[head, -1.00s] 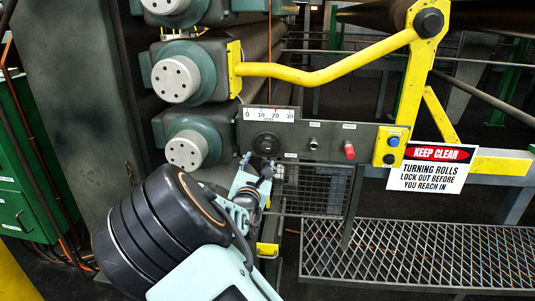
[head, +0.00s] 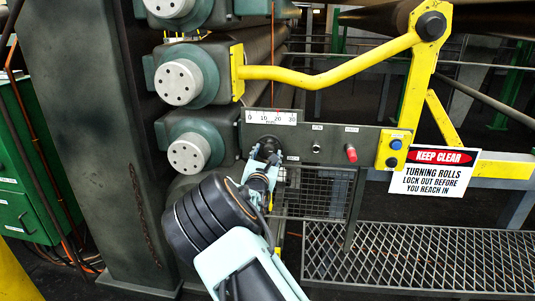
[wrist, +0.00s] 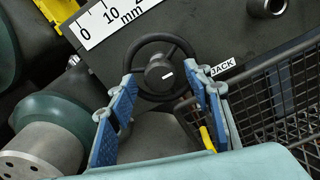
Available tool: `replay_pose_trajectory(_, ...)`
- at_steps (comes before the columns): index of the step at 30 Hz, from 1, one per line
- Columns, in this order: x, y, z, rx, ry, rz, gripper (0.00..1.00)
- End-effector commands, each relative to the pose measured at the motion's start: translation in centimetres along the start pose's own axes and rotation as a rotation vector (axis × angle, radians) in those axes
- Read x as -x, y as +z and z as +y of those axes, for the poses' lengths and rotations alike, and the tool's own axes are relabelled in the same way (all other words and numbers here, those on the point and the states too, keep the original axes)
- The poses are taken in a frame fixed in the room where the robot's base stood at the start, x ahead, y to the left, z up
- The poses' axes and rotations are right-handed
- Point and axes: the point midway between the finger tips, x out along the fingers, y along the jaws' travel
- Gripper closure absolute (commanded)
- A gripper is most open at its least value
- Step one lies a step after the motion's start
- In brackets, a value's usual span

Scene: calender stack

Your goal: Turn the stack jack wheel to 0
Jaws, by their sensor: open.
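In the head view the wheel (head: 267,142) is partly hidden by my gripper. My gripper (wrist: 162,80) is open, with one blue-padded finger to each side of the wheel's lower part; I cannot tell whether they touch the rim. The white millimetre scale (head: 271,117), marked 0 to 30, is above the wheel. Its small red pointer appears near 20. In the wrist view the scale (wrist: 108,22) is cut off.
Green-housed rolls (head: 190,82) are stacked left of the panel. A red knob (head: 351,153) and a yellow button box (head: 393,149) are on the panel's right. A wire mesh guard (wrist: 280,100) is close to the right finger. A "Keep clear" sign (head: 434,171) hangs at right.

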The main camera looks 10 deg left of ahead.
Motion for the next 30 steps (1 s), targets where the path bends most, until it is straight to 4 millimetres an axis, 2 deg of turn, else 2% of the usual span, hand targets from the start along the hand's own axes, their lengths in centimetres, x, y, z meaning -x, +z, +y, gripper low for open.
replay_pose_trajectory(10,-0.36,0.01,-0.03,-0.001,0.000,0.000,0.54)
replay_pose_trajectory(22,-0.34,0.03,-0.01,-0.001,0.000,0.000,0.96)
replay_pose_trajectory(30,-0.34,-0.01,-0.02,-0.033,0.000,-0.001,0.96)
